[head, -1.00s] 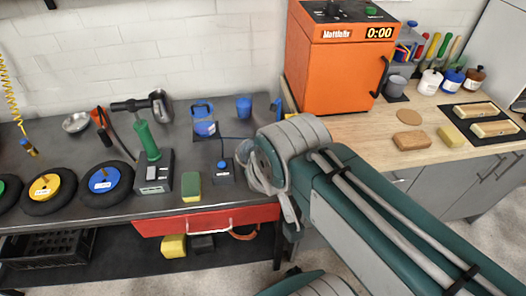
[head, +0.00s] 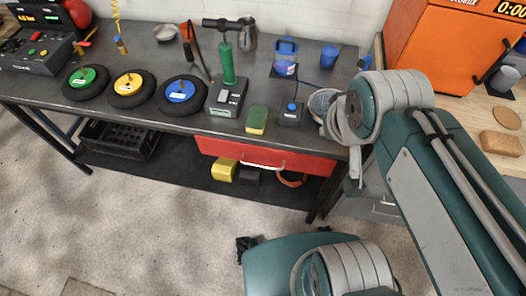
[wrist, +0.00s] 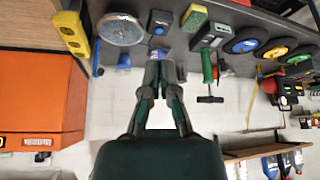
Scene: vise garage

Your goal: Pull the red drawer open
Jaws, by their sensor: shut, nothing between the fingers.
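The red drawer (head: 218,147) hangs under the front edge of the dark workbench, near its right end, in the head view. It looks closed. Its pale bar handle (head: 262,166) runs along the lower front. My gripper (wrist: 160,72) shows in the wrist view, with its fingers together and nothing between them. In that view, which is upside down, it points towards the bench top and is apart from the drawer. The drawer cannot be made out clearly there.
On the bench are a green-handled tool (head: 227,66), a sponge (head: 257,119), coloured discs (head: 181,90) and a blue-buttoned box (head: 291,113). The floor (head: 150,225) in front is clear.

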